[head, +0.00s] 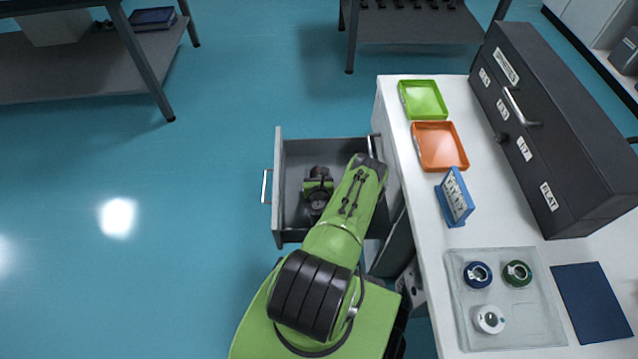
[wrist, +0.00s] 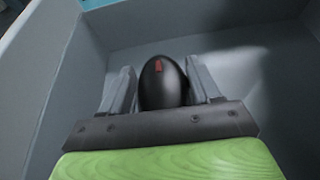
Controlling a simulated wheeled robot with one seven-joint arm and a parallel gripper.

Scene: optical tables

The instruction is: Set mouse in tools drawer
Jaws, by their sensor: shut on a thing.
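A black mouse with a red mark (wrist: 162,84) is between the two fingers of my gripper (wrist: 162,90) in the wrist view. The fingers touch it on both sides, so the gripper is shut on it. Grey drawer walls surround it in that view. In the head view the open grey drawer (head: 277,185) extends left from the white counter. My green arm reaches over the drawer, and the wrist and gripper (head: 317,198) are above or inside it. The mouse is hidden there by my wrist. I cannot tell whether the mouse touches the drawer floor.
The white counter (head: 400,150) holds a green tray (head: 424,100), an orange tray (head: 440,146), a blue stand (head: 455,198), a clear tray (head: 510,325) with three round parts, and a dark cabinet (head: 560,120). The blue floor left of the drawer is clear.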

